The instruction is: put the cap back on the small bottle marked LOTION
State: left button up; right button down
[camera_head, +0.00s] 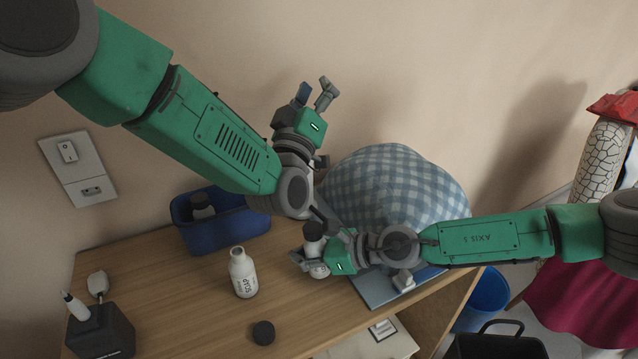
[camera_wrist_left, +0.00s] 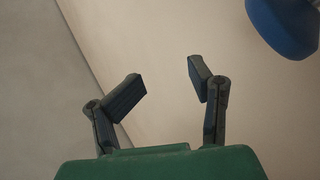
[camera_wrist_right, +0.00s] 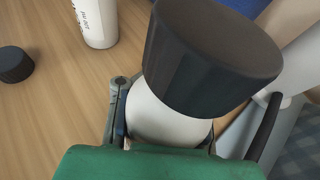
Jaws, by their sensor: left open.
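An uncapped white bottle (camera_head: 243,275) stands on the table; its label seems to read SOAP. It also shows in the right wrist view (camera_wrist_right: 97,22). A loose black cap (camera_head: 263,332) lies in front of it and shows in the right wrist view (camera_wrist_right: 14,64). My right gripper (camera_head: 312,243) is around a white bottle (camera_wrist_right: 165,122) topped by a black cap (camera_wrist_right: 205,62). This bottle's label is hidden, and whether the fingers press on it is unclear. My left gripper (camera_head: 316,94) is open and empty, raised near the wall. I can read no LOTION label.
A blue bin (camera_head: 225,240) at the back holds a dark-capped bottle (camera_head: 202,206). A checked bundle (camera_head: 395,190) is behind my right gripper. A black holder (camera_head: 100,335) with a brush and a slim bottle is at front left. The table around the loose cap is clear.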

pick_arm(q)
jog(key=w+a+n+y, duration=0.1)
jog(key=n+y, duration=0.3)
jog(key=n, duration=0.1)
jog(key=a+n+y, duration=0.2)
jog(key=n+y, duration=0.2)
jog(key=n, duration=0.2)
jog(key=w+a+f+n+y, duration=0.1)
jog(key=a+n+y, duration=0.1)
jog(key=n+y, duration=0.2)
jog(key=shift+w+a+n+g, duration=0.1)
jog(key=shift+w+n+g, duration=0.3)
jog(key=shift+n, duration=0.3)
jog(key=s+a+f+n+g+y, duration=0.2)
jog(key=f+n+g, duration=0.25)
jog(key=n, duration=0.25)
jog(key=s+a+f+n+g+y, duration=0.25)
jog(key=f+n+g, duration=0.2)
jog(key=n, duration=0.25)
jog(key=s+d+f+n+g+h, duration=0.25)
jog(key=s+f+n+g, duration=0.25)
jog(key=n+g, duration=0.25)
jog(key=s+d+r+n+g+h, duration=0.2)
jog(key=s+d+n+g+h, duration=0.2)
jog(key=d+n, duration=0.3)
jog(key=shift+s+r+n+h, duration=0.15)
jog(key=shift+s+n+h, duration=0.45)
jog(key=shift+n, duration=0.45)
